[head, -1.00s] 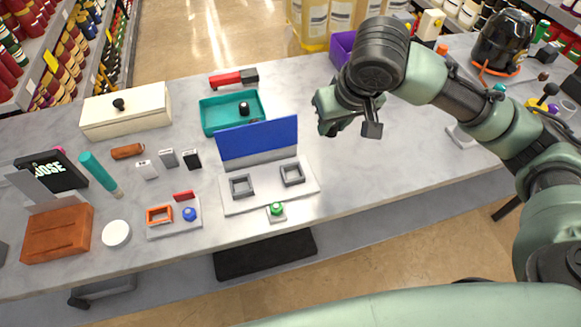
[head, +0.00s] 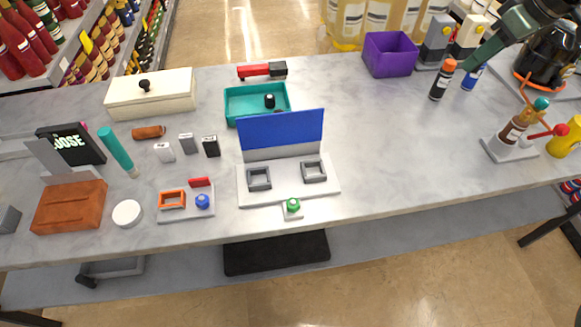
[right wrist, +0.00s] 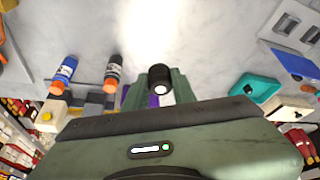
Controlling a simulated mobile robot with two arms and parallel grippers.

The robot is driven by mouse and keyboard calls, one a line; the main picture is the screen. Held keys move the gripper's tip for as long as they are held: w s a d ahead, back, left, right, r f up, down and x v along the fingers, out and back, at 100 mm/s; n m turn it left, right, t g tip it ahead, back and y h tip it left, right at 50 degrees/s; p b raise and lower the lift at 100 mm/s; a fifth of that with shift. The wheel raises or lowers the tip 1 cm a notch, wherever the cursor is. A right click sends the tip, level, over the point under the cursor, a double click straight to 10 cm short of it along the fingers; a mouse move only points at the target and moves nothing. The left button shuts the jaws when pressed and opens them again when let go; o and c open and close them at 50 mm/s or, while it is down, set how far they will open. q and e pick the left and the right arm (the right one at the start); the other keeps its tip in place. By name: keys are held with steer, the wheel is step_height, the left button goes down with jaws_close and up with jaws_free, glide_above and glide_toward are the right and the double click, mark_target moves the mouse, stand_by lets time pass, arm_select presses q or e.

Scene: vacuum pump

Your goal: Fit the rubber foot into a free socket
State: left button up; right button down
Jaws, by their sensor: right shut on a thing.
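My right gripper (right wrist: 161,88) shows in the right wrist view, shut on a black cylinder with a pale round end, which I take as the rubber foot (right wrist: 161,73). In the head view only a green part of my right arm or hand shows at the upper right; the foot cannot be made out there. A black rounded machine (head: 548,58) with an orange base stands at the far right, partly hidden by my arm. I cannot see its sockets. A white board (head: 288,192) carries two empty grey square frames (head: 259,178). My left gripper is not in view.
A teal tray (head: 232,104) holds another black cylinder (head: 270,101). A purple box (head: 390,54), an orange-capped bottle (head: 442,80), a blue bottle (head: 474,75) and a stand with coloured balls (head: 510,150) are on the right. The table's middle right is clear.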

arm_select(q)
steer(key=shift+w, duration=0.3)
